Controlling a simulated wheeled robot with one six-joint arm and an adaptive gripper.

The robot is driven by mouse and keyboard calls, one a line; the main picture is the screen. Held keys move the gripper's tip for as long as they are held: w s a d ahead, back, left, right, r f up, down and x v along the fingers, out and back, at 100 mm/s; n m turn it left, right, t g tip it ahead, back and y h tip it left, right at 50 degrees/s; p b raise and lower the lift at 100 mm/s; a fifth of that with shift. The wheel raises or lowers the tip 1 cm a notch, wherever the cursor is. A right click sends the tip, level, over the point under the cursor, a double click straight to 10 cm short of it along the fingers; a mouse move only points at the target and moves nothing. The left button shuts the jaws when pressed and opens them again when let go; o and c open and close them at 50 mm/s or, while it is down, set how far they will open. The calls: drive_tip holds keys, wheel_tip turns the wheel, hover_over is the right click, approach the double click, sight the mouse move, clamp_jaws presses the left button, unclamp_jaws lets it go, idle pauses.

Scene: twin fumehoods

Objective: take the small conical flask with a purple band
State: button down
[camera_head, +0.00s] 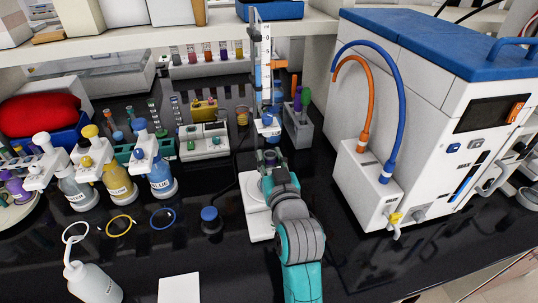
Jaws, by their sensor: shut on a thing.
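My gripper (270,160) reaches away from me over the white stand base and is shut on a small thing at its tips. The thing is mostly hidden by my gripper and wrist. A hint of dark purple shows there, which fits the small conical flask with a purple band (270,154), but its outline is too small to make out. It is just below the blue-marked valve part of the burette stand. I cannot tell whether it touches the surface below.
The burette stand (266,70) rises right behind my gripper; its white base (257,222) lies below my arm. A grey rack (298,130) stands behind right, a white machine (420,110) with hoses farther right. The black bench is clear front right.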

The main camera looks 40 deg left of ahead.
drive_tip(key=v, duration=0.8)
idle(1.2)
drive_tip(key=shift+r, duration=0.2)
drive_tip(key=shift+r, duration=2.35)
drive_tip(key=shift+s, duration=0.1)
